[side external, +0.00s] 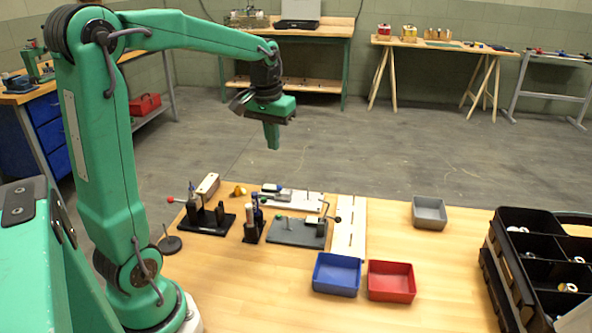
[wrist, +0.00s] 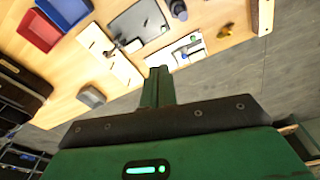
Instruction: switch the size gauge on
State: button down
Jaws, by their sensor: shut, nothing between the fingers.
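My gripper (side external: 272,147) is shut and empty, pointing down high above the far side of the wooden table. In the wrist view its closed fingertips (wrist: 158,70) show over the table's far edge. The white plate also shows in the wrist view (wrist: 176,60), just beyond the fingertips. My gripper touches nothing. No switch can be made out.
A grey plate (side external: 290,238) with a clamp, a black stand (side external: 188,226) with a red-tipped lever, and a slotted white board (side external: 350,240) surround it. Blue (side external: 336,286), red (side external: 391,290) and grey (side external: 429,210) bins stand nearer or right. A black crate (side external: 497,268) is far right.

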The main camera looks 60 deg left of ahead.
aim_at(263, 198)
jog(key=w+a+f+n+g, duration=0.1)
jog(key=a+f, duration=0.3)
jog(key=a, duration=0.2)
jog(key=w+a+f+n+g+h, duration=0.1)
jog(key=w+a+f+n, duration=0.1)
jog(key=a+f, duration=0.2)
jog(key=shift+a, duration=1.75)
jog(key=shift+f, duration=0.1)
jog(key=f, duration=0.4)
jog(key=d+f, duration=0.1)
jog(key=f, duration=0.9)
jog(key=shift+s+d, duration=0.2)
jog(key=shift+d, duration=0.15)
jog(key=shift+s+d+f, duration=0.1)
jog(key=shift+s+f, duration=0.05)
jog(key=shift+f, duration=0.85)
jog(key=shift+r, duration=0.1)
notch_tip(263, 198, up, 15)
jog(key=w+a, duration=0.1)
jog(key=a, duration=0.1)
